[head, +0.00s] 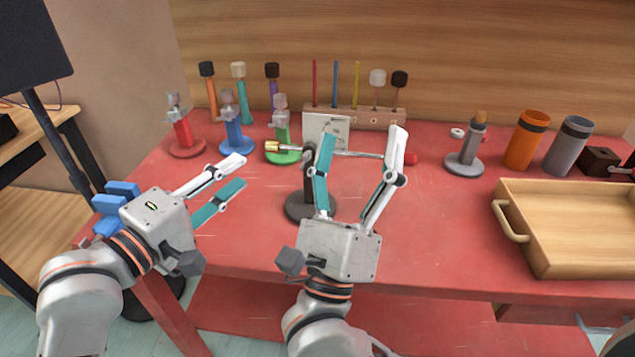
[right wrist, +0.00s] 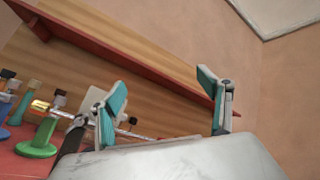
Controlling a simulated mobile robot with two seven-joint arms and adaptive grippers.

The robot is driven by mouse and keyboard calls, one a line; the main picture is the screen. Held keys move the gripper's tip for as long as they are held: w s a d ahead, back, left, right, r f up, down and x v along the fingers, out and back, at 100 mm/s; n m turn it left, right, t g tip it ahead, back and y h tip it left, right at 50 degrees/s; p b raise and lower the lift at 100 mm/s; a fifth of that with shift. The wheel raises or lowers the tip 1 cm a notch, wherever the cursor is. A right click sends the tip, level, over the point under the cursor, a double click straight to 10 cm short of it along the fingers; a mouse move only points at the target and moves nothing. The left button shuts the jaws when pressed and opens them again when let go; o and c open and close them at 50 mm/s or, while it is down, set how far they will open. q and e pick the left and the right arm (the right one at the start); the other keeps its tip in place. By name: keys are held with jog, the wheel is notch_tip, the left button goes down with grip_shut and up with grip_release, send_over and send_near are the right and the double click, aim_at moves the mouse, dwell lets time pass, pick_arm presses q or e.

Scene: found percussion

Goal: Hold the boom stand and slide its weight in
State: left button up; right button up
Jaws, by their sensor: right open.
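The boom stand has a dark round base (head: 298,209), an upright dark post and a thin silver boom (head: 350,153) lying nearly level across its top. A brass weight (head: 272,147) sits near the boom's left end; the right end is red. The weight also shows in the right wrist view (right wrist: 40,105). My left gripper (head: 237,172) is open and empty, left of the post and below the weight. My right gripper (head: 364,136) is open, its fingers spread across the boom's right half in the head view. The left finger partly hides the post; contact cannot be told.
Red, blue and green stands (head: 282,152) hold clear-topped pieces at the back left. A wooden rack (head: 375,116) with mallets and a white card (head: 340,124) stand behind the boom. A grey stand (head: 464,164), orange cup (head: 525,142) and wooden tray (head: 515,205) are right.

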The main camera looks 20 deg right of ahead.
jog(key=w+a+f+m+g+y, duration=0.3)
jog(key=w+f+m+g+y, duration=0.35)
jog(key=f, duration=0.45)
jog(key=x, duration=0.8)
jog(key=shift+a, duration=0.25)
jog(key=shift+w, duration=0.15)
jog(key=c, duration=1.6)
